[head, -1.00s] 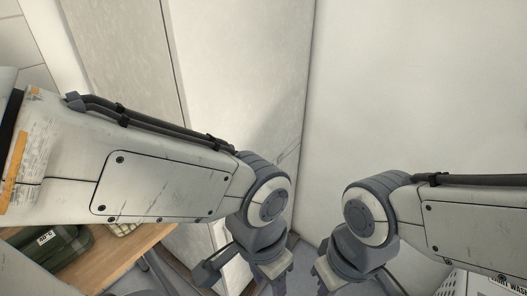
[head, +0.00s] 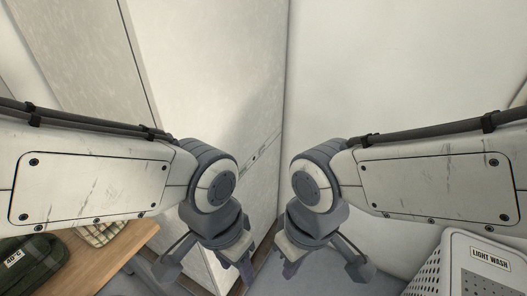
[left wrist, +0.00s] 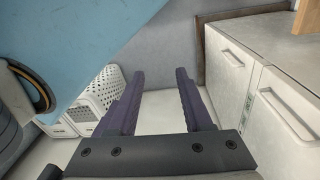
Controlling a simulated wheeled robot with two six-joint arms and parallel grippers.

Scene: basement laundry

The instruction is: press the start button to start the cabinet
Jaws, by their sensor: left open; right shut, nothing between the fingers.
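No start button shows in either view. A tall pale panel (head: 220,80) with a dark vertical seam stands beyond my arms in the head view; I cannot tell whether it is the cabinet. My left gripper (head: 237,277) points down in front of it, low in the head view. In the left wrist view its two dark fingers (left wrist: 158,78) are apart with nothing between them. My right gripper (head: 288,268) hangs just to the right of it, shut and empty. Neither gripper visibly touches the panel.
A wooden table (head: 110,262) with a dark green bag (head: 35,262) marked 40°C is at lower left. A white basket (head: 430,275) labelled LIGHT WASH is at lower right. Low white cupboards (left wrist: 228,75) with bar handles line the left wrist view's right side. A plain wall (head: 390,70) stands right.

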